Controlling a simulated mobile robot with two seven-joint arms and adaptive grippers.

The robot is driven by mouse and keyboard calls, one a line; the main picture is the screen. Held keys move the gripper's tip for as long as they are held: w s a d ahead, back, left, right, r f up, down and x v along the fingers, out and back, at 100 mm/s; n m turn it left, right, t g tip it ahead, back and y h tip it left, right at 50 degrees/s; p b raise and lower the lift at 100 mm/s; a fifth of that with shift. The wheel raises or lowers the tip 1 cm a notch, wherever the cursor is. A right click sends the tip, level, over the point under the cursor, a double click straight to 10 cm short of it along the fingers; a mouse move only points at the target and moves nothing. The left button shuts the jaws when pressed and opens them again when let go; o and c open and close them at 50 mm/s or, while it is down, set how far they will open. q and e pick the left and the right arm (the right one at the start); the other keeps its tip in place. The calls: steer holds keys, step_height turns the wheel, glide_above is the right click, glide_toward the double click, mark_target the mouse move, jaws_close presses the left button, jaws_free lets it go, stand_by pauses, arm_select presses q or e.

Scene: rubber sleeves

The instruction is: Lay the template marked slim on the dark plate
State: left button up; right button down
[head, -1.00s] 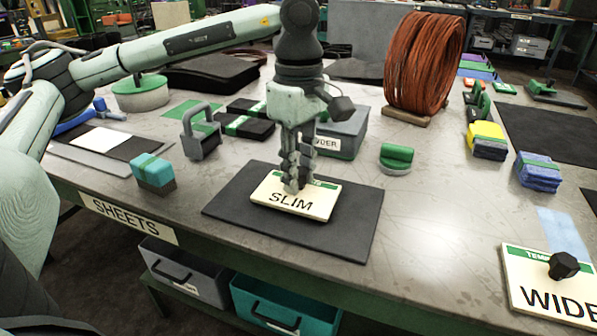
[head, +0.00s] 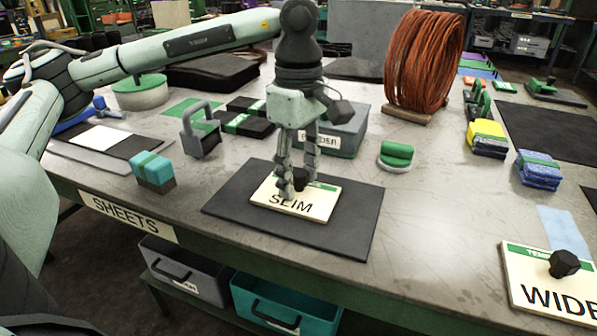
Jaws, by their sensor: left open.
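The template marked slim (head: 318,207) is a cream board with a green strip and a dark knob (head: 300,177). It lies flat on the dark plate (head: 345,233), near the plate's middle, with dark margin around it. My left gripper (head: 297,187) points down over the template. Its fingers are spread apart on either side of the knob and hold nothing. One finger hides part of the word SLIM. My right gripper does not show.
The template marked wide (head: 525,275) lies at the right front edge. A big copper-coloured coil (head: 425,62) stands behind. A grey box (head: 345,130), a green-topped tool (head: 396,155) and sponge-like blocks (head: 153,172) stand around. The table right of the plate is clear.

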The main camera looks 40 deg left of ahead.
mark_target(299, 172)
arm_select(q)
steer(key=shift+r, duration=0.65)
step_height(299, 172, up, 9)
steer(key=shift+f, duration=0.1)
step_height(299, 172, up, 2)
steer(key=shift+r+p, duration=0.1)
steer(key=shift+p, duration=0.45)
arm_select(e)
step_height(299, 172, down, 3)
